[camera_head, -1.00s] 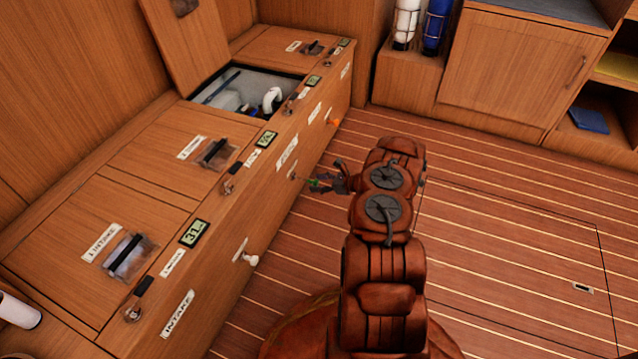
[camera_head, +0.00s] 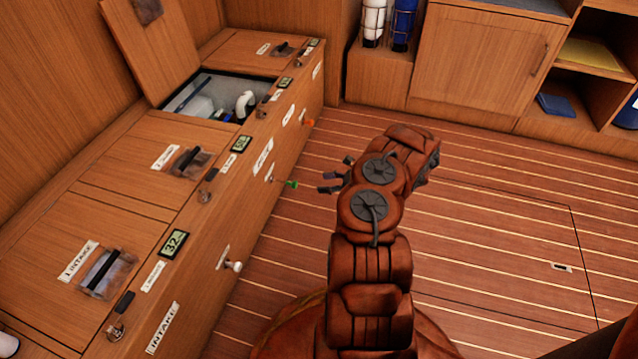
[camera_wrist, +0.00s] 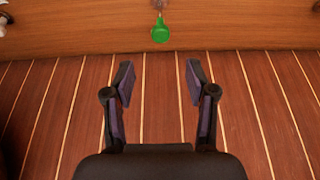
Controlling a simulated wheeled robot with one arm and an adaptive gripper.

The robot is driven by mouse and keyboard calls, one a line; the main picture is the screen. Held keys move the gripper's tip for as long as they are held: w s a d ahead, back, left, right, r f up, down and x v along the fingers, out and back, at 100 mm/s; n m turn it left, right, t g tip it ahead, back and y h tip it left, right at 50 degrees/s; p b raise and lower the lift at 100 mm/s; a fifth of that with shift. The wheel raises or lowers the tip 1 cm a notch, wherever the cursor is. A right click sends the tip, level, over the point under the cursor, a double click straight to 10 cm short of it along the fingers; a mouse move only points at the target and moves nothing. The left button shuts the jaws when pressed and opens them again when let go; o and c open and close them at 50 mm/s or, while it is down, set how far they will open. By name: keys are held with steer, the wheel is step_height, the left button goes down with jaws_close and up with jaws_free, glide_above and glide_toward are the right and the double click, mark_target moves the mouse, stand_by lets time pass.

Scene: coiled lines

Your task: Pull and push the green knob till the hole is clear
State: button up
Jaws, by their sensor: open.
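The green knob (camera_head: 291,184) stands out from the front of the wooden locker on a thin rod. In the wrist view the knob (camera_wrist: 160,32) is at the top centre, beyond my fingertips and in line with the space between them. My gripper (camera_head: 326,183) is open and empty, to the right of the knob and apart from it. In the wrist view its two dark fingers (camera_wrist: 158,82) are spread with floor between them. I cannot make out the hole.
A white knob (camera_head: 235,266) and an orange knob (camera_head: 308,122) sit on the same front. An open hatch (camera_head: 215,92) shows white pipework. Small displays (camera_head: 173,243) line the locker's edge. The floor (camera_head: 480,220) to the right is clear.

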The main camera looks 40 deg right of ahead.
steer(key=shift+c, duration=0.4)
steer(key=shift+s+r, duration=0.1)
steer(key=shift+r, duration=0.1)
steer(key=shift+c, duration=0.8)
steer(key=shift+r+p, duration=0.35)
steer(key=shift+p, duration=0.6)
steer(key=shift+c, duration=0.8)
steer(key=p, duration=0.1)
steer(key=r+g+h+p, duration=0.1)
steer(key=p, duration=0.1)
steer(key=shift+s+r+g+p, duration=0.3)
steer(key=shift+s, duration=0.05)
steer(key=c, duration=0.3)
steer(key=s+r+g+h+p, duration=0.1)
steer(key=p, duration=0.2)
steer(key=shift+d, duration=0.15)
jaws_close()
steer(key=w+a+f+g+b, duration=0.1)
steer(key=w+a+f+b, duration=0.2)
steer(key=w+a+f, duration=0.2)
steer(key=shift+w+f+h, duration=0.3)
steer(key=shift+w+f, duration=0.85)
steer(key=shift+w, duration=0.9)
